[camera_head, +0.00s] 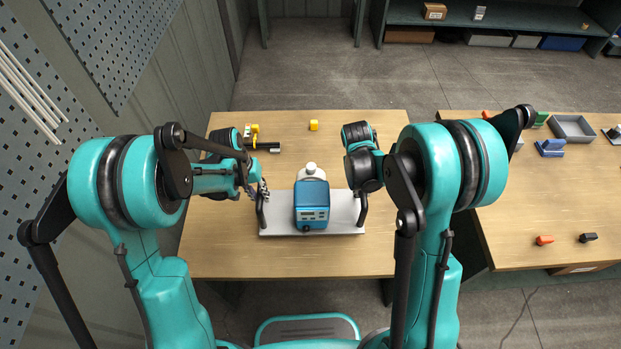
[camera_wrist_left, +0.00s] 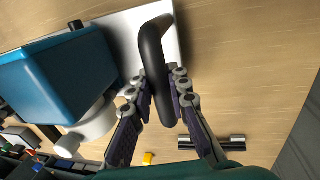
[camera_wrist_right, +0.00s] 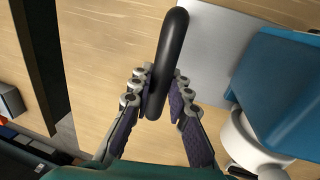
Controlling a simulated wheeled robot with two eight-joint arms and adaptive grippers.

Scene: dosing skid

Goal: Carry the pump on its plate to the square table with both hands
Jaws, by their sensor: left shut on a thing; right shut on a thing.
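The blue pump (camera_head: 312,208), with a white rounded part behind it, stands upright on a light grey plate (camera_head: 345,208) over the middle wooden table (camera_head: 230,262). The plate has a black handle at each end. My left gripper (camera_head: 262,190) is shut on the left handle (camera_wrist_left: 152,50), which stands between its fingers in the left wrist view. My right gripper (camera_wrist_right: 158,98) is shut on the right handle (camera_wrist_right: 172,45); in the head view my arm partly hides its fingers. I cannot tell whether the plate touches the table.
Across a gap, a right-hand table (camera_head: 500,225) holds a grey tray (camera_head: 572,128), a blue part (camera_head: 550,147) and small pieces. A perforated wall panel is at left.

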